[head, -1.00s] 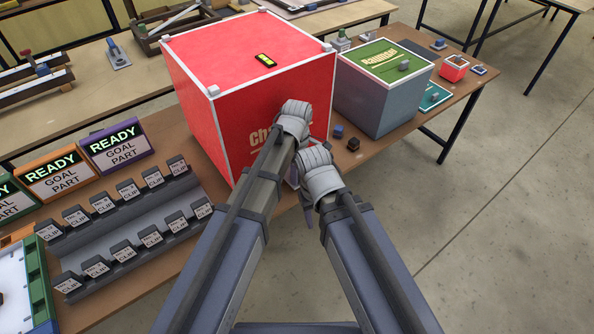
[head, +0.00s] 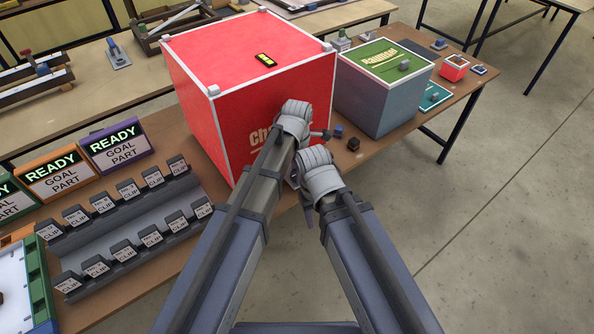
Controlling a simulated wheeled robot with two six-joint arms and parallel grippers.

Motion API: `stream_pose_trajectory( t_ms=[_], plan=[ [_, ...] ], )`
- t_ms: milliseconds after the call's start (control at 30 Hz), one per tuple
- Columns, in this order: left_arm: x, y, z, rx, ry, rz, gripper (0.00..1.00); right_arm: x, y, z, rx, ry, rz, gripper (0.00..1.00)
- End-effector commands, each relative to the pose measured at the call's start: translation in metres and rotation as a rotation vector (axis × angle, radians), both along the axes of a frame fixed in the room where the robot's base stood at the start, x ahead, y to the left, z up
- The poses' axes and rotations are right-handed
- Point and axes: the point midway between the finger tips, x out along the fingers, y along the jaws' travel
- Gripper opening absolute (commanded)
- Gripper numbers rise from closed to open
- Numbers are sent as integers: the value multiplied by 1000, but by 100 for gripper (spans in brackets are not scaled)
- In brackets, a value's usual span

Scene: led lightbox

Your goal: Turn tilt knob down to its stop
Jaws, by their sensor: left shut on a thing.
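The large red box (head: 250,95) stands on the brown table, its front face partly hidden by my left arm. My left gripper (head: 303,135) is at the right part of that face, shut on what seems to be the tilt knob. Its fingertips are mostly hidden behind its own wrist. A short dark bar with a rounded end (head: 323,134) sticks out to the right of the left gripper; I cannot tell whether it is part of the knob. My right gripper (head: 302,190) hangs just below and right, apart from the box face; its jaws are largely hidden.
A grey box with a green top (head: 370,95) stands right of the red box. A clip rack (head: 130,222) and READY signs (head: 117,146) fill the left side. Open floor lies at right.

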Motion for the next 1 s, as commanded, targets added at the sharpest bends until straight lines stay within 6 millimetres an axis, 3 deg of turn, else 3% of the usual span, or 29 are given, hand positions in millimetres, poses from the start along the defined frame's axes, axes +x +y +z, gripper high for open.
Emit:
stream_pose_trajectory(
  t_ms=[433, 467, 700, 1000],
  plan=[
    [1, 0, 0, 1, -3, 9, 0, 0, 0, 0, 0, 0, 0, 50],
    [1, 0, 0, 1, -3, 8, 55, 0, 0, 0, 0, 0, 0, 50],
    [1, 0, 0, 0, -1, 8, 82, 0, 0, 0, 0, 0, 0, 50],
    [0, 0, 1, 0, 0, 7, 83, 0, 0, 1, 0, 0, 0, 50]
  ],
)
